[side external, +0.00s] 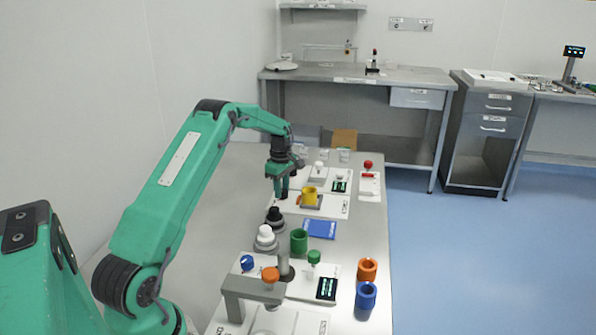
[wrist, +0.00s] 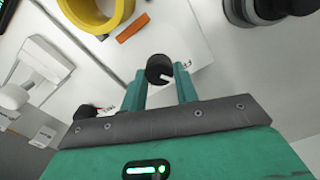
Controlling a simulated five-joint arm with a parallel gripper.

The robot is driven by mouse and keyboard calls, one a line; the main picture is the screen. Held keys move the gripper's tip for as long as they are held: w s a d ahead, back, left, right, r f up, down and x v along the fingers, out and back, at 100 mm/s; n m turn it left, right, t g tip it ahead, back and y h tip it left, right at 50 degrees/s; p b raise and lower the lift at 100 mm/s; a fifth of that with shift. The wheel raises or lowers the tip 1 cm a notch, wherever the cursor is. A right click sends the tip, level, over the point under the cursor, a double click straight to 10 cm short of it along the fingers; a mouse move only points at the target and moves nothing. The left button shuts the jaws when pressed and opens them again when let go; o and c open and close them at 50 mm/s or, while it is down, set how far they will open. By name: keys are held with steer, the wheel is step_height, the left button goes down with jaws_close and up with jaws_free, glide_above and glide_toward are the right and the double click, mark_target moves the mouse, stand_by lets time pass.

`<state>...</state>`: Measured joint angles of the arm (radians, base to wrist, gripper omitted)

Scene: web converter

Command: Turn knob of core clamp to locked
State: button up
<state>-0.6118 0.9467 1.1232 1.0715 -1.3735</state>
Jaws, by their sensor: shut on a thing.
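A small black round knob (wrist: 159,69) with a white pointer line sits on a white panel (wrist: 190,40) in the wrist view. The pointer runs toward the lower right of that view. My gripper (wrist: 161,78) has its two green fingers on either side of the knob and is shut on it. In the side view my gripper (side external: 281,192) points down at the left edge of the white panel (side external: 325,206), and the knob is hidden there. A yellow ring (side external: 309,197) stands on the same panel, close to my gripper; it also shows in the wrist view (wrist: 123,12).
An orange strip (wrist: 132,27) lies by the ring. A black knob-like part (side external: 274,219) and a white one (side external: 265,238) stand nearer the camera. A green cup (side external: 299,241), blue box (side external: 320,228), orange cup (side external: 367,270) and blue cup (side external: 365,297) occupy the bench.

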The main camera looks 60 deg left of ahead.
mark_target(283, 190)
steer(key=m, duration=0.7)
steer(key=shift+w+m, duration=0.1)
steer(key=shift+m, duration=0.2)
steer(key=m, duration=0.3)
steer(key=shift+r+m, duration=0.1)
steer(key=shift+m, duration=0.2)
steer(key=shift+w+m, duration=0.1)
steer(key=shift+m, duration=1.7)
steer(key=o, duration=1)
steer(key=shift+r, duration=3.9)
